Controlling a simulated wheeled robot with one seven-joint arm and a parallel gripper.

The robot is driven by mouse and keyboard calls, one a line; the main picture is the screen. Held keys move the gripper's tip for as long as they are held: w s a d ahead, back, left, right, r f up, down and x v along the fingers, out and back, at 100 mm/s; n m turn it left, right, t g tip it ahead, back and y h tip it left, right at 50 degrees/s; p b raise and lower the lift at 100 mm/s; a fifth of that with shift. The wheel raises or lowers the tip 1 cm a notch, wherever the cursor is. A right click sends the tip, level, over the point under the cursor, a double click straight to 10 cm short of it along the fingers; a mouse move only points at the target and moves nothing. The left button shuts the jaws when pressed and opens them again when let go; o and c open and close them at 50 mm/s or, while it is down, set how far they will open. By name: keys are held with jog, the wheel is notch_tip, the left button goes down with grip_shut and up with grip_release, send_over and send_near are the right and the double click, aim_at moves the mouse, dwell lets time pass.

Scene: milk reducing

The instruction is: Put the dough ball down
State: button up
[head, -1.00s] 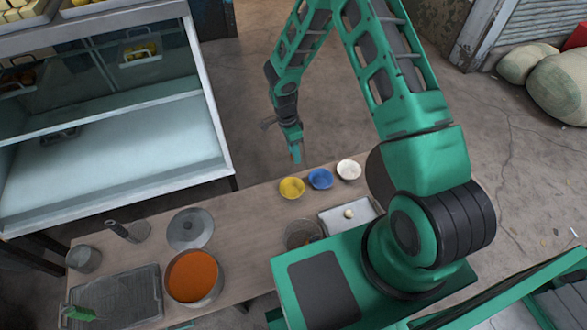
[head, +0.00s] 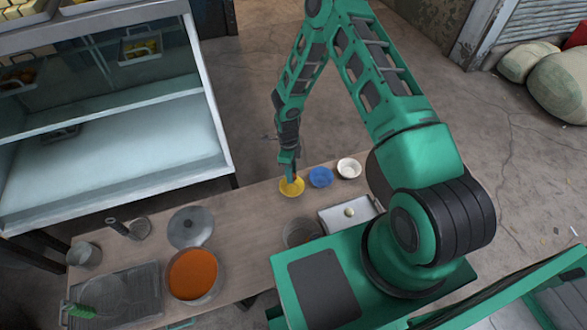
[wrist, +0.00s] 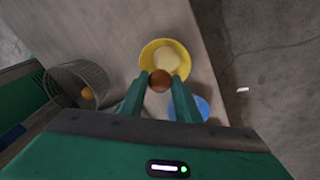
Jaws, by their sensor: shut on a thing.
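My gripper (head: 290,179) points down at the yellow bowl (head: 292,190) in the head view. In the wrist view my gripper (wrist: 160,82) is shut on a brown dough ball (wrist: 160,80). The ball shows over the near part of the yellow bowl (wrist: 145,62). Something pale and round (wrist: 167,58) shows inside the bowl, just beyond the ball. I cannot tell whether the ball touches the bowl or its contents. The ball is too small to make out in the head view.
A blue bowl (head: 320,178) and a white bowl (head: 348,169) stand to the right. A wire basket (wrist: 68,82) holds an orange-brown ball (wrist: 87,93). A tray (head: 332,218) holds a pale ball (head: 349,212). A pot of orange liquid (head: 192,275) stands left on the counter (head: 245,225).

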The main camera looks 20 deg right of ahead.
send_over(292, 191)
jog(key=shift+w+f, duration=0.2)
jog(key=shift+f, duration=1.65)
jog(key=shift+w+f, duration=0.2)
jog(key=shift+f, duration=1.6)
jog(key=o, duration=0.8)
jog(key=shift+r, duration=3.5)
